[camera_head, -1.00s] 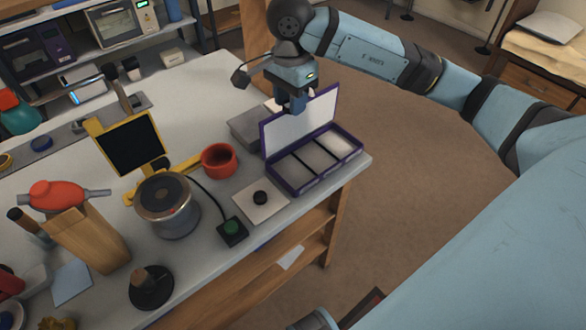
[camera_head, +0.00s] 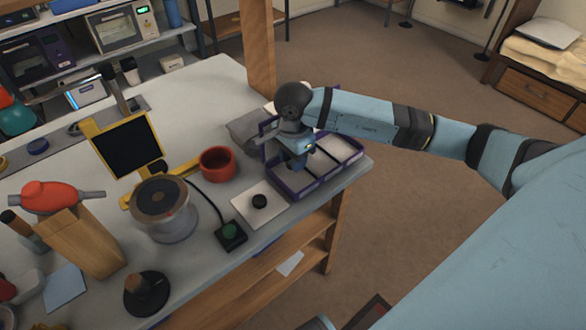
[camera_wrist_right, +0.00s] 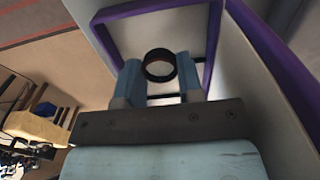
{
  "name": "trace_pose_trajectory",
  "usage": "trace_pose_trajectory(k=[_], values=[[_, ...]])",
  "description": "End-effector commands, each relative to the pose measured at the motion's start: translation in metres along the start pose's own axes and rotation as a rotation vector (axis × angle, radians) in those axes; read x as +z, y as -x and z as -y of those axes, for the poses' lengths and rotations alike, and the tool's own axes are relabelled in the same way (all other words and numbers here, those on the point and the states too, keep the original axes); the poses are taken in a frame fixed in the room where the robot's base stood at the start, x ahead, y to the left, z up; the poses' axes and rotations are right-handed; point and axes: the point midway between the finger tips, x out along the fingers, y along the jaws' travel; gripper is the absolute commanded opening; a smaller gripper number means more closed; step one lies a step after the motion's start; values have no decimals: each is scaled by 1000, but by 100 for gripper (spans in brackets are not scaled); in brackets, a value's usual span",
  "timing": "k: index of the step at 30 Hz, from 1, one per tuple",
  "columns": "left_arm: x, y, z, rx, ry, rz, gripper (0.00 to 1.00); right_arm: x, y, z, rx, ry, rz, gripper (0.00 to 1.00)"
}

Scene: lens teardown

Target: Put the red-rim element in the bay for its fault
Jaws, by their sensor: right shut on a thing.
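The red-rim element (camera_wrist_right: 159,66) is a small ring, mostly dark with a faint red tint inside, in the right wrist view. My right gripper (camera_wrist_right: 160,72) is shut on it, with a blue finger on each side. In the head view my right gripper (camera_head: 298,166) is low over the left part of the purple three-bay tray (camera_head: 322,182), and the element is hidden there. In the wrist view the ring appears inside the outline of one pale bay; whether it touches the floor I cannot tell. My left gripper is out of view.
The tray's raised lid (camera_wrist_right: 247,75) stands close beside the gripper. The table edge is close in front.

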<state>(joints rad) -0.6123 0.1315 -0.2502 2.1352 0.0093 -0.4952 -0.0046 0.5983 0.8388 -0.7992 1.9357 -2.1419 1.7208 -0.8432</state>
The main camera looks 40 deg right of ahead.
Motion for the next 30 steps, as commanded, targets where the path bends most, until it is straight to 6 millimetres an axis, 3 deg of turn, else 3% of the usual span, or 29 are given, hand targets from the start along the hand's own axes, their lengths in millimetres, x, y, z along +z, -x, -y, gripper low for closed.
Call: trace_pose_trajectory(k=[7,19,20,23,30], values=[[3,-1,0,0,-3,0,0,0,-37,-1,5,0,0,12],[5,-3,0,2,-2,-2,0,0,-44,-1,2,1,-1,12],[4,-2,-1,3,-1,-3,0,0,-42,-1,2,1,-1,39],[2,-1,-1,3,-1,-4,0,0,-42,-1,2,1,0,60],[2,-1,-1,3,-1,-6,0,0,-41,-1,2,1,0,60]])
